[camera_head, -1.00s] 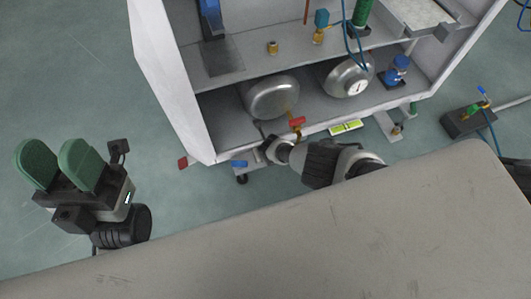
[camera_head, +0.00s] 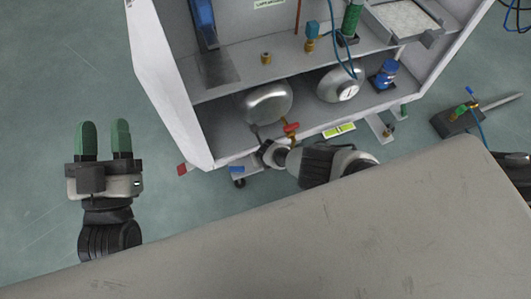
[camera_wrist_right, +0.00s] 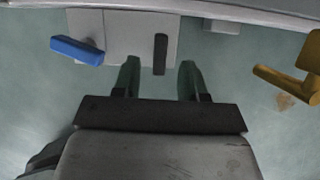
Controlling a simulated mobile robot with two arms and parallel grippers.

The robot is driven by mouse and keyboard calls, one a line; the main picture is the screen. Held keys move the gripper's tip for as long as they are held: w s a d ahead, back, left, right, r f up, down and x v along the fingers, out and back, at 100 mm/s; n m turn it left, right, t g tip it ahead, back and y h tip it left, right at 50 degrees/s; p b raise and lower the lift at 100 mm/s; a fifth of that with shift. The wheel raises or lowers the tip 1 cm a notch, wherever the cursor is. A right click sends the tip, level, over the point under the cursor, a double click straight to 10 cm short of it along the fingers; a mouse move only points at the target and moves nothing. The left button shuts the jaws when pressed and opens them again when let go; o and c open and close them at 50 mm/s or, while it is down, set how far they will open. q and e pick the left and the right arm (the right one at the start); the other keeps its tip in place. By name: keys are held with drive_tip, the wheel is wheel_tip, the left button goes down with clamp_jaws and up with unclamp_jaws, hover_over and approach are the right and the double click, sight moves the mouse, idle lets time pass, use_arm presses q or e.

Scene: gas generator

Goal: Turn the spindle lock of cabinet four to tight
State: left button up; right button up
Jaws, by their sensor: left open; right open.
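A grey-white open cabinet (camera_head: 160,90) fills the upper middle of the head view; no readable number shows on it. In the right wrist view, a dark upright bar (camera_wrist_right: 160,54) sits on a grey plate (camera_wrist_right: 118,40), possibly the spindle lock; I cannot tell for sure. My right gripper (camera_wrist_right: 160,78) is open, its two green fingers below and to either side of the bar, apart from it in the picture. In the head view the right arm reaches to the cabinet's lower front; its fingertips are hidden. My left gripper (camera_head: 104,138) is open and empty over the floor at left.
A blue handle (camera_wrist_right: 77,50) is left of the bar and a yellow-brass part (camera_wrist_right: 288,80) is at the right. Rounded metal vessels (camera_head: 266,102) and a red lever (camera_head: 291,127) sit on the lower shelf. A grey surface (camera_head: 300,240) fills the foreground.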

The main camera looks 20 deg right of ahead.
drive_tip(key=shift+p+v, duration=1)
use_arm(q)
wheel_tip(320, 180, down, 11)
drive_tip(key=s+a+g+y+p, duration=0.2)
drive_tip(key=a+g+y, duration=0.15)
drive_tip(key=g, duration=0.75)
drive_tip(key=s+a+f+n+g+y+p, duration=0.1)
drive_tip(key=s+a+f+g+y+p, duration=0.1)
drive_tip(key=s+g, duration=0.6)
drive_tip(key=shift+s+a+f+p, duration=0.4)
drive_tip(key=shift+s+f+p, duration=0.3)
drive_tip(key=shift+s+p, duration=0.5)
use_arm(e)
drive_tip(key=shift+v, duration=2.8)
use_arm(q)
drive_tip(key=shift+w, duration=0.2)
